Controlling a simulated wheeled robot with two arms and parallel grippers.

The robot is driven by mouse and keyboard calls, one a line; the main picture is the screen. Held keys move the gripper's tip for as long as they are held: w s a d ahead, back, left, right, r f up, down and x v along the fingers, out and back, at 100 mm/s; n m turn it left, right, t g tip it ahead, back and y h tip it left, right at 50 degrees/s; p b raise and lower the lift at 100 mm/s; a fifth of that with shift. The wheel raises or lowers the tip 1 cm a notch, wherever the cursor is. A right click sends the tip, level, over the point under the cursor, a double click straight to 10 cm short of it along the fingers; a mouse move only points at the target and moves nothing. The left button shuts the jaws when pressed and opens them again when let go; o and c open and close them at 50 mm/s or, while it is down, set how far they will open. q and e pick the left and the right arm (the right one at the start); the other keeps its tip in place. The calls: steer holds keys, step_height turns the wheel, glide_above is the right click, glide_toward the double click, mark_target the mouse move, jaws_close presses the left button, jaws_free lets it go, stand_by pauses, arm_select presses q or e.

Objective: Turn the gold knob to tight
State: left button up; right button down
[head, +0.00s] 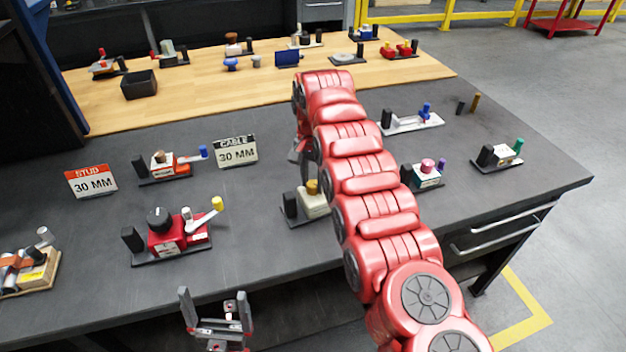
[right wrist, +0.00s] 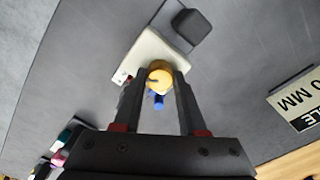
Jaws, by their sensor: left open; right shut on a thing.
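The gold knob (head: 313,187) stands on a cream block (head: 314,206) on a dark base on the grey bench, partly hidden behind my right arm in the head view. In the right wrist view the gold knob (right wrist: 158,72) sits between the fingertips of my right gripper (right wrist: 157,80), which is shut on it. A dark mark shows on the knob's top. A small blue peg (right wrist: 159,101) shows beside the knob, between the fingers. My left gripper (head: 214,295) is open and empty in front of the bench's front edge, away from the knob.
A red valve unit (head: 166,238) with a black knob and yellow-tipped lever stands left of the cream block. A STUD sign (head: 91,181) and a CABLE sign (head: 237,152) stand behind. A pink-knobbed unit (head: 426,175) is right of my arm.

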mark_target(313, 183)
stand_by(0.3)
steer(key=shift+c, duration=2.2)
jaws_free()
steer(key=shift+r, duration=0.15)
step_height(313, 183, up, 17)
steer(key=p, duration=1.6)
steer(key=shift+p, duration=0.4)
